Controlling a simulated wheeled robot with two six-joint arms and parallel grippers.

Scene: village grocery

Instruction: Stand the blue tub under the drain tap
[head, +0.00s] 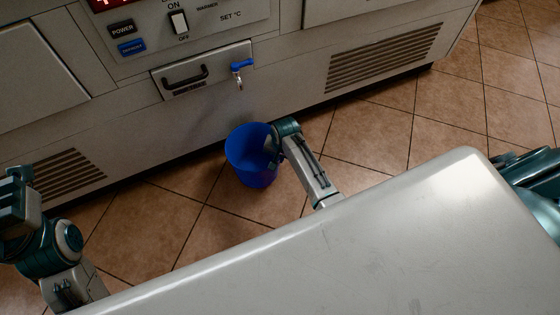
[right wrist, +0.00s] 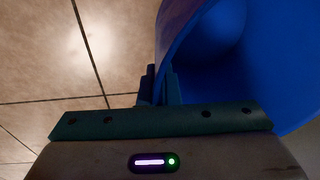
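The blue tub (head: 248,160) stands upright on the tiled floor in front of the machine, a little in front of and below the drain tap (head: 240,72). The tap has a blue lever and a metal spout on the machine's front. My right gripper (head: 275,145) is at the tub's right rim. In the right wrist view its fingers (right wrist: 160,86) are close together with the wall of the tub (right wrist: 225,65) between them. My left gripper (head: 15,205) is at the left edge, apart from the tub; its fingers are not clear.
The machine's front (head: 190,120) has a drawer panel with a black handle (head: 184,77), switches and vent grilles (head: 385,57). My own pale body covers the lower right. Bare tiled floor (head: 390,125) lies to the right of the tub.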

